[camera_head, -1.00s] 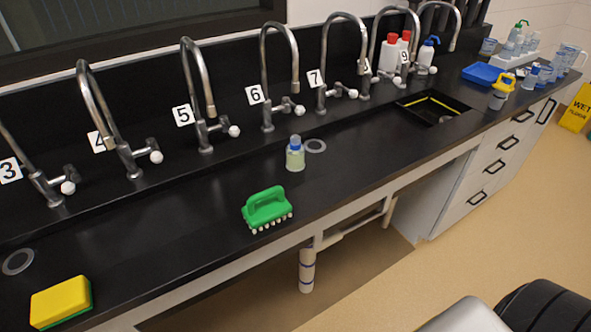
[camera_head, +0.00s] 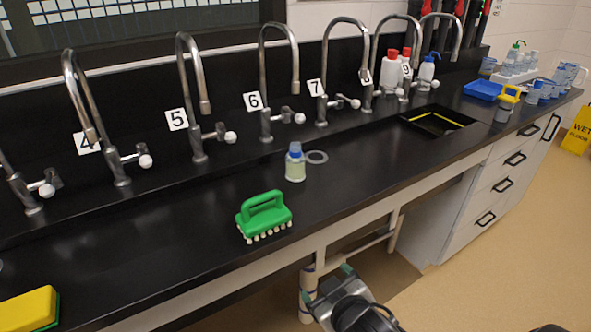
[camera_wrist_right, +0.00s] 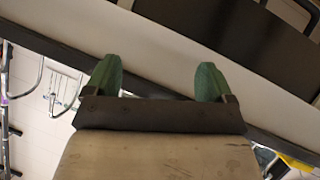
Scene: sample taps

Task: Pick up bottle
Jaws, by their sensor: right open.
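A small bottle (camera_head: 295,166) with a blue cap and pale greenish contents stands upright on the black counter (camera_head: 350,185), beside a round grey ring, in front of taps 6 and 7. My right gripper (camera_head: 326,281) is below and in front of the counter's front edge, lower right of the bottle and apart from it. In the right wrist view its two green fingertips (camera_wrist_right: 158,76) are spread apart with nothing between them. The bottle is not recognisable in that view. My left gripper is not in view.
A green brush (camera_head: 264,216) lies near the counter's front edge, left of the bottle. A yellow sponge (camera_head: 28,308) lies at the lower left. Curved taps (camera_head: 268,90) line the back. A sink (camera_head: 438,120) and a blue tray (camera_head: 483,90) are to the right.

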